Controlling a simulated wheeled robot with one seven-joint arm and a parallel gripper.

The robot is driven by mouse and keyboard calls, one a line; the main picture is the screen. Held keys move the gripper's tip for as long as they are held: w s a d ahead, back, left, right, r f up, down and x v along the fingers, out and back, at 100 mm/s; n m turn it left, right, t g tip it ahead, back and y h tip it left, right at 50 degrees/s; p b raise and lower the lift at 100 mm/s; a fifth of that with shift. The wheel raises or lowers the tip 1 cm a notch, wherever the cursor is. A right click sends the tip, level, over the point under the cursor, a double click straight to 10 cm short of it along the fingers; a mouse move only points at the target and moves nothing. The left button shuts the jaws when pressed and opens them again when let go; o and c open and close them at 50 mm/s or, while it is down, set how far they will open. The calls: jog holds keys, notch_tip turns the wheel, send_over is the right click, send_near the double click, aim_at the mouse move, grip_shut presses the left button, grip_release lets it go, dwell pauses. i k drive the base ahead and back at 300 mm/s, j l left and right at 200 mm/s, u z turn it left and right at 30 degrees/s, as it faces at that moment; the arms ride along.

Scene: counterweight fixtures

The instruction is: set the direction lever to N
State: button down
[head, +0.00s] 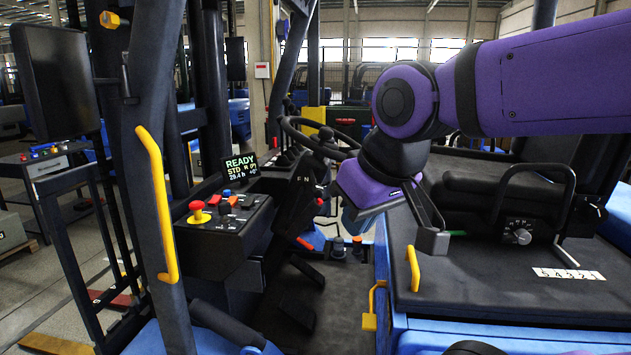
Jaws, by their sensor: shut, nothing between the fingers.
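The letters F and N (299,179) show in white on a dark panel beside the steering column in the head view. The direction lever itself is hard to pick out among the dark parts there, and I cannot tell its position. My gripper (432,240) hangs from the purple arm on the right, over the black top beside the seat. It is shut and empty, well to the right of the lettered panel. Part of my arm covers the area right of the steering wheel (322,137).
A control console (225,228) with a red mushroom button (198,212) and a READY display (240,174) stands left of the panel. A yellow grab handle (157,205) on the frame post is at left. The seat (500,200) and a yellow handle (413,268) lie near my gripper.

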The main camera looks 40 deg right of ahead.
aim_at(317, 189)
jog(key=i+j+z, duration=0.15)
jog(key=z, duration=0.3)
jog(key=i+j+z, duration=0.1)
jog(key=j+z, duration=0.35)
